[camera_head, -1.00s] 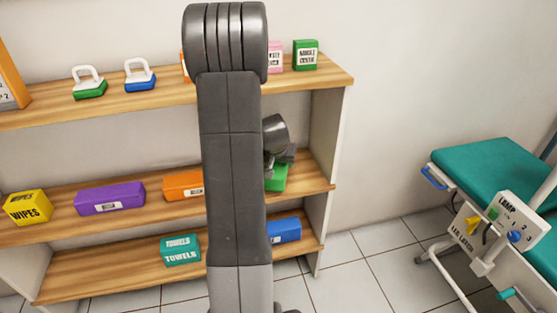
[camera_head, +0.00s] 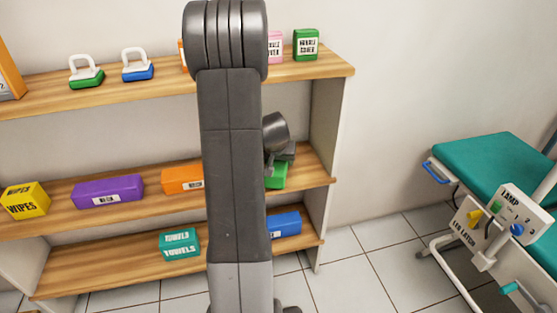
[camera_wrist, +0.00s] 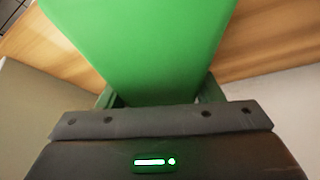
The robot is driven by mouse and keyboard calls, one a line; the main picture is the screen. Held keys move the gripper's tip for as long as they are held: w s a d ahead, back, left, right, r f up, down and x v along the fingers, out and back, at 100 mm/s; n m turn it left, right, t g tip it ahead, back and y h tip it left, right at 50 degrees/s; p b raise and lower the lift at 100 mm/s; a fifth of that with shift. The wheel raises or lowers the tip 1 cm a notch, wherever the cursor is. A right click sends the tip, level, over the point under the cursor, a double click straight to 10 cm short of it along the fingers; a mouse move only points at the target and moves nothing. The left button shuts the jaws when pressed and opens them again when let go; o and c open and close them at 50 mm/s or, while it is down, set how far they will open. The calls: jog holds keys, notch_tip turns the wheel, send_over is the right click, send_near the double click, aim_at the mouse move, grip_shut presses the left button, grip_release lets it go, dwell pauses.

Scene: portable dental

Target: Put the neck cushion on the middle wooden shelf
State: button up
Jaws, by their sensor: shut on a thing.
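My gripper (camera_head: 280,157) is mostly behind my own arm in the head view, at the right part of the middle wooden shelf (camera_head: 312,167). It is shut on a plain green block (camera_head: 276,178), likely the neck cushion; no label shows on it. The block is at the level of the middle shelf, but I cannot tell whether it touches the board. In the wrist view the green block (camera_wrist: 145,45) fills the space between the two fingers, with wooden board (camera_wrist: 265,40) on both sides of it.
An orange box (camera_head: 182,180), a purple box (camera_head: 108,190) and a yellow wipes box (camera_head: 25,200) stand left on the middle shelf. The upper shelf (camera_head: 170,92) is above. A side panel (camera_head: 325,115) closes the right end. A teal treatment chair (camera_head: 495,165) stands at right.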

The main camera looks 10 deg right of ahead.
jog(key=shift+f, duration=0.3)
jog(key=o, duration=1.2)
jog(key=shift+r, duration=0.1)
jog(key=p+v, duration=0.3)
jog(key=v, duration=1)
jog(key=shift+s+r, duration=0.2)
jog(key=shift+r, duration=0.1)
